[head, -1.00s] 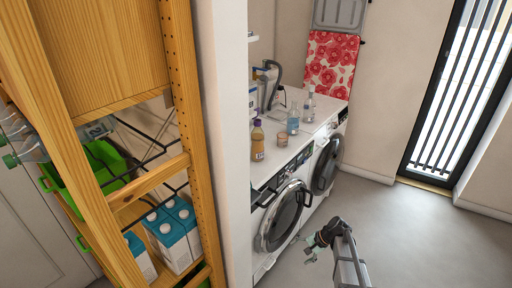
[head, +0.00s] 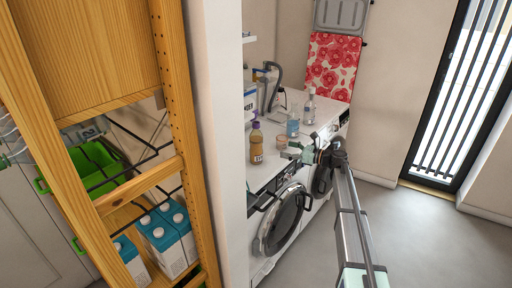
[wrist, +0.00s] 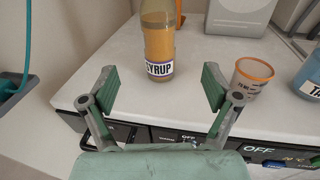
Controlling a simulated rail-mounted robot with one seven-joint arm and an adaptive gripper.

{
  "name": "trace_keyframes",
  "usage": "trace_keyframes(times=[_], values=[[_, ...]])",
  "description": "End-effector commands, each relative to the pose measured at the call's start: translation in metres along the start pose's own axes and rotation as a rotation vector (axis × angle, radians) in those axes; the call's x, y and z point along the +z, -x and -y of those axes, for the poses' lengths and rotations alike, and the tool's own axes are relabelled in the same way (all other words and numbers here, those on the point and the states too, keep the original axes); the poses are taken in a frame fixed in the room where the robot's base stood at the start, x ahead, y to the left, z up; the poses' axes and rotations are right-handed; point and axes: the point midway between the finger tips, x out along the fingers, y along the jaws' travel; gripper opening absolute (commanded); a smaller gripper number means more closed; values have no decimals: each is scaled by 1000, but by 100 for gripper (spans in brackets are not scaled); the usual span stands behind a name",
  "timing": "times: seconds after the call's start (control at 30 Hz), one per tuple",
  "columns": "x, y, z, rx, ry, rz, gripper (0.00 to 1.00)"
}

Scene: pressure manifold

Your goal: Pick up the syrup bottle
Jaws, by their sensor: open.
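The syrup bottle (head: 256,143) is amber with a purple cap and stands upright on the white counter (head: 283,123) above the washing machines. In the wrist view the bottle (wrist: 158,42) shows its SYRUP label, and its top is cut off by the picture edge. My gripper (wrist: 158,88) is open and empty, at the counter's front edge, with the bottle beyond the gap between its fingers. In the head view my gripper (head: 291,152) is to the right of the bottle, apart from it.
A small orange-rimmed cup (wrist: 250,76) stands right of the bottle, near the right finger. A blue-labelled bottle (head: 293,124) and a clear bottle (head: 310,106) stand farther along. A grey container (wrist: 238,17) is behind. Washing machines (head: 282,222) are below the counter.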

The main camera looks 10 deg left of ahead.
Motion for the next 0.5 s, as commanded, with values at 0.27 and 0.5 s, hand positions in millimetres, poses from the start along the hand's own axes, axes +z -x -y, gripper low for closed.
trace_keyframes(times=[0.27,0.5], values=[[2,-58,1,2,0,-1,88],[1,-94,0,2,3,-2,88]])
